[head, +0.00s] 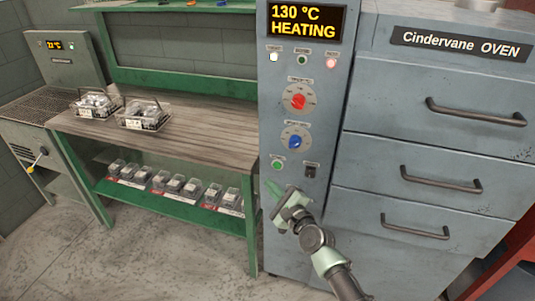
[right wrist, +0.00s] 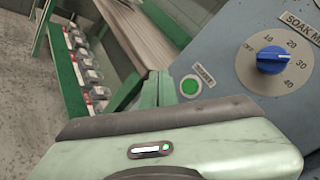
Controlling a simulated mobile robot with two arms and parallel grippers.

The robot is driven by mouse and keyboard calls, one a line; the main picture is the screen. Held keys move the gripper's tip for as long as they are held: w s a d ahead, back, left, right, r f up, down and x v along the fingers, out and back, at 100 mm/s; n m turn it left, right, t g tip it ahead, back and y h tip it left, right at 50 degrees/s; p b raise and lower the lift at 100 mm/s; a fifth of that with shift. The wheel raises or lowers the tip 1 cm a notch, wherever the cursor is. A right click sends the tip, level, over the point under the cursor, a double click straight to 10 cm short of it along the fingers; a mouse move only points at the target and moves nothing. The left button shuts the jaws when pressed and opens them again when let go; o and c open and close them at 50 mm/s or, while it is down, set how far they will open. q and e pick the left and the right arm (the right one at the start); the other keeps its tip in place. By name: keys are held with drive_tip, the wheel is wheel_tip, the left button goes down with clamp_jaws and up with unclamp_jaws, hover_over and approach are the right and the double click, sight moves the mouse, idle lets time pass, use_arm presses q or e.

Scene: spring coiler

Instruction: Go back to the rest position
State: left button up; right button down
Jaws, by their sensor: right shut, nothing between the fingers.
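My right gripper (head: 272,190) is shut and empty. It is in front of the lower part of the oven's control panel, just below the green start button (head: 279,163). That button also shows beyond the gripper body in the right wrist view (right wrist: 190,86). The oven (head: 440,100) is grey with several closed drawers, and its display (head: 305,21) reads 130 °C HEATING. The blue soak dial (head: 295,141) sits below the red dial (head: 298,100). My left gripper is not in view.
A workbench (head: 190,130) left of the oven holds two wire baskets (head: 95,104) (head: 143,115) with parts. Its green lower shelf (head: 120,189) carries several small bins. A grey machine (head: 66,60) with a display stands far left. The floor (head: 150,250) in front of the bench is clear.

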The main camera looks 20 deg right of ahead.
drive_tip(key=s+a+f+n+g+y, duration=0.1)
drive_tip(key=s+a+f+n+g, duration=0.25)
drive_tip(key=s+n, duration=0.5)
drive_tip(key=s+a+f+n+g+y, duration=0.1)
drive_tip(key=s+a+f+n+g, duration=0.25)
drive_tip(key=s+n, duration=0.45)
drive_tip(key=s+d+f+n+g+h, duration=0.1)
drive_tip(key=s+d+n+g+h, duration=0.3)
drive_tip(key=s, duration=0.8)
drive_tip(key=s+d+n+g+h, duration=0.15)
drive_tip(key=s+d+n, duration=0.3)
drive_tip(key=s, duration=0.65)
wheel_tip(320, 180, down, 27)
drive_tip(key=s+n+g, duration=0.1)
drive_tip(key=s+g, duration=0.1)
drive_tip(key=s+d+f+g, duration=0.1)
drive_tip(key=s+d+f, duration=0.1)
drive_tip(key=s+f, duration=1.3)
drive_tip(key=shift+s+d+f, duration=0.2)
drive_tip(key=shift+s+f, duration=0.05)
drive_tip(key=shift+s, duration=0.55)
